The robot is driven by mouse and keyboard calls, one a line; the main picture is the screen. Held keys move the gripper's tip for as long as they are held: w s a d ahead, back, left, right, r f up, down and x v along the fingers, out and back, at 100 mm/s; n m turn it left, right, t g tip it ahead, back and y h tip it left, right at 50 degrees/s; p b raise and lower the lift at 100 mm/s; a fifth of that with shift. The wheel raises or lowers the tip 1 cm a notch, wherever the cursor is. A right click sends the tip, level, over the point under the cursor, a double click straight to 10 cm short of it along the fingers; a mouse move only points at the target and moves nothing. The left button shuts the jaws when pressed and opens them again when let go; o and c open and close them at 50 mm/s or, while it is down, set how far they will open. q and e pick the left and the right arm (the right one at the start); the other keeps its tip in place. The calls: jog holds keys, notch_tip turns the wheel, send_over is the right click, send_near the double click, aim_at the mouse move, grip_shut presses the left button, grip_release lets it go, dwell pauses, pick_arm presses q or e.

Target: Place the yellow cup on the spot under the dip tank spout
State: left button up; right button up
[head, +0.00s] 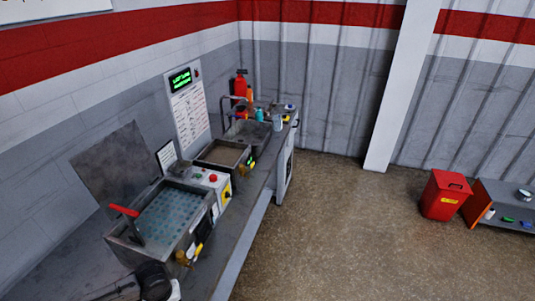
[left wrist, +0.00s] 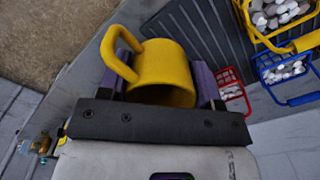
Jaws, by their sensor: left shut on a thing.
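The yellow cup (left wrist: 162,72) is large in the left wrist view, its handle towards the upper left. My left gripper (left wrist: 162,80) is shut on it, with one purple finger on each side. The dip tank (head: 165,222) stands at the left of the bench in the head view, an open metal basin with a red-handled lever. A brass spout (head: 183,258) shows low on its front. The spot under it cannot be made out. The cup is not clearly seen in the head view. My right gripper is in neither view.
Yellow (left wrist: 280,22), red (left wrist: 233,92) and blue (left wrist: 285,72) wire baskets, with white pieces in them, lie right of the cup in the left wrist view. Further basins (head: 222,155) line the bench. A red bin (head: 445,195) stands on the floor at right.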

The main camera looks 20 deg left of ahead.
pick_arm(q)
jog(key=s+d+r+m, duration=0.4)
jog(key=s+d+r, duration=0.2)
jog(key=d, duration=0.1)
jog(key=w+d+r+m, duration=0.1)
jog(key=w+d+r, duration=0.3)
jog(key=r, duration=0.4)
jog(key=w+d+r+m, duration=0.1)
jog(key=w+d+r, duration=0.25)
jog(key=r, duration=0.35)
jog(key=w+d+r+m, duration=0.2)
jog(key=w+d+r, duration=0.15)
jog(key=r, duration=0.45)
jog(key=s+r+p, duration=0.8)
jog(key=r+p, duration=0.1)
jog(key=p, duration=0.3)
jog(key=shift+a, duration=0.2)
jog(key=shift+s, duration=0.1)
